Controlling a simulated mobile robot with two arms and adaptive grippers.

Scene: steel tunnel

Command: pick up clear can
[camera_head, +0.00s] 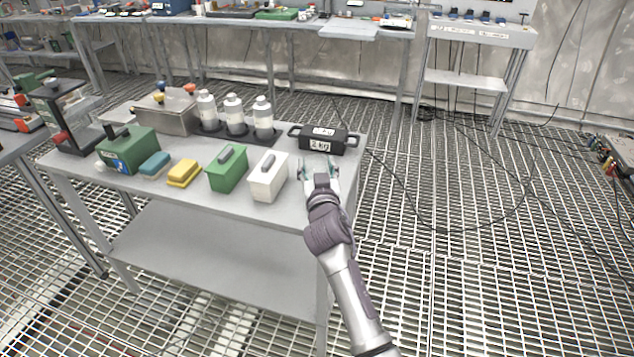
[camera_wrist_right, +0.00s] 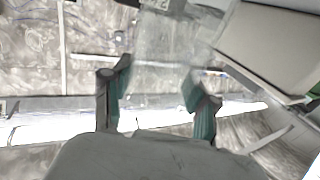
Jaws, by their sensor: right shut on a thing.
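My right gripper (camera_head: 318,172) is at the front right part of the grey table (camera_head: 230,202), just in front of the black 2 kg weight. In the right wrist view, its two green-padded fingers (camera_wrist_right: 158,88) are apart, on either side of a faint see-through shape, the clear can (camera_wrist_right: 163,50). The fingers are shut on it. The can's outline is hard to make out, and in the head view it barely shows between the fingers. I cannot tell whether it still touches the table. My left gripper is not in view.
Left of the gripper stand a white box (camera_head: 266,184) and a green box (camera_head: 227,175), both with handles. The black weight (camera_head: 323,138) is right behind it. Several white bottles (camera_head: 234,115) stand farther back. Grating floor is open to the right.

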